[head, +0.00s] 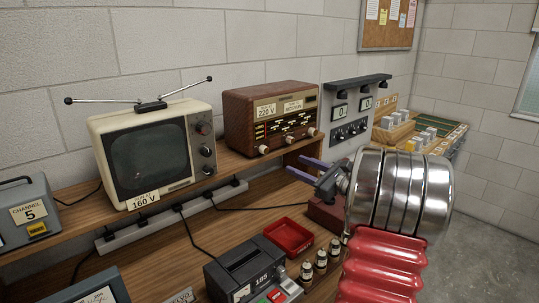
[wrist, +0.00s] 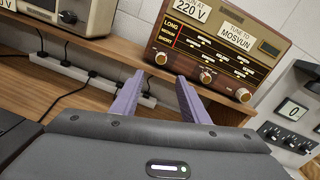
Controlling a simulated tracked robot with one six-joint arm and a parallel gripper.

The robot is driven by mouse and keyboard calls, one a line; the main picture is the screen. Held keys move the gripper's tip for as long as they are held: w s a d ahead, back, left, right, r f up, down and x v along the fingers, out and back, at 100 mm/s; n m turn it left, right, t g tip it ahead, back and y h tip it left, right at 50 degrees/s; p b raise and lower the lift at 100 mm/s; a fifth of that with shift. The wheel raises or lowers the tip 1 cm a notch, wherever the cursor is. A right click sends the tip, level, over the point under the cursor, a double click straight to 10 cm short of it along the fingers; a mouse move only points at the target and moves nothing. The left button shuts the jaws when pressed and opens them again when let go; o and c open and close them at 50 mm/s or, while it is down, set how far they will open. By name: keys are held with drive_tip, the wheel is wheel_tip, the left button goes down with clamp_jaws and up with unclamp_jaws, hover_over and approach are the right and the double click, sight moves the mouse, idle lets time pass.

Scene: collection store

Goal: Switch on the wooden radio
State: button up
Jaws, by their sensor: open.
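The wooden radio (head: 270,117) stands on the raised shelf, right of the television, in the head view. It also fills the upper right of the wrist view (wrist: 218,28). My gripper (head: 298,168) has two purple fingers, spread apart and empty. It is in front of and below the radio, not touching it. In the wrist view the fingertips (wrist: 160,78) show below the radio.
A cream television (head: 150,155) labelled 160 V stands left of the radio. A grey meter panel (head: 350,110) is to the right. A power strip (head: 170,215) with cables runs below the shelf. A red tray (head: 288,237) and a card machine (head: 250,275) sit on the bench.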

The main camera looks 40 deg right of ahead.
sight(266, 152)
drive_tip(key=shift+d+m, duration=0.1)
drive_tip(key=shift+m, duration=0.4)
drive_tip(key=shift+w, duration=0.1)
drive_tip(key=w, duration=0.9)
drive_tip(key=w+a, duration=0.1)
drive_tip(key=w, duration=0.3)
drive_tip(key=shift+w, duration=0.35)
drive_tip(key=shift+c, duration=0.5)
clamp_jaws()
